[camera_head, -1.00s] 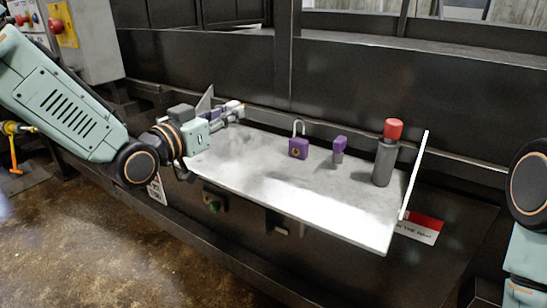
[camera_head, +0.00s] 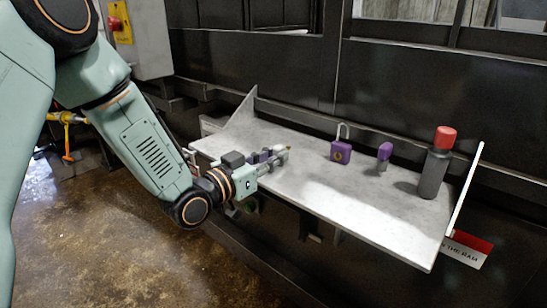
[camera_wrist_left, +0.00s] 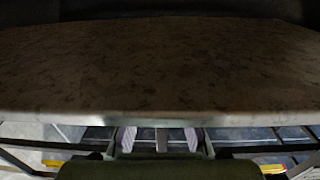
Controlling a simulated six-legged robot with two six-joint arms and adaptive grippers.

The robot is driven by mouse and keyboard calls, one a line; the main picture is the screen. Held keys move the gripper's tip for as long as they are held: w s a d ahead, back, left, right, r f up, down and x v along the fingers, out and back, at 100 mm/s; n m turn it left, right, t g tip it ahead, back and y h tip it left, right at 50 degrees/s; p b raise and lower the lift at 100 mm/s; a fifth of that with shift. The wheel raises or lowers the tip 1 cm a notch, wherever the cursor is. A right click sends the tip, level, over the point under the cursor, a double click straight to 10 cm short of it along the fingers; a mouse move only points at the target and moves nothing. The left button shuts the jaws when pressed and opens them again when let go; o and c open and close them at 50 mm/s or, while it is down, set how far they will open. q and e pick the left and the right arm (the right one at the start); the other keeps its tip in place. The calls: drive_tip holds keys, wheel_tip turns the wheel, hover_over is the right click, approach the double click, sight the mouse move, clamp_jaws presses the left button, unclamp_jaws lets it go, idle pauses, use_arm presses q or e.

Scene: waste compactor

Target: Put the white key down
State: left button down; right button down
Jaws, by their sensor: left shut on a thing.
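My left gripper (camera_head: 284,153) is over the left part of a grey metal shelf (camera_head: 330,205), close to its front edge and low over the surface. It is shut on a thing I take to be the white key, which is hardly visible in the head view. In the left wrist view, a pale grey piece (camera_wrist_left: 161,139) shows between the two fingers, below the shelf edge (camera_wrist_left: 160,118) in the picture. I cannot tell whether the key touches the shelf. My right gripper is out of view.
On the shelf stand a purple padlock (camera_head: 341,152), a small purple-topped object (camera_head: 384,153) and a grey canister with a red cap (camera_head: 435,168). Upright plates close both shelf ends. The surface between gripper and padlock is clear.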

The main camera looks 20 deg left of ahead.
use_arm(q)
drive_tip(key=shift+s+a+f, duration=0.15)
drive_tip(key=shift+a+f, duration=0.05)
drive_tip(key=shift+a, duration=0.05)
drive_tip(key=c, duration=1.6)
unclamp_jaws()
drive_tip(key=shift+c, duration=0.2)
drive_tip(key=o, duration=0.4)
drive_tip(key=shift+d, duration=0.2)
drive_tip(key=shift+a, duration=0.15)
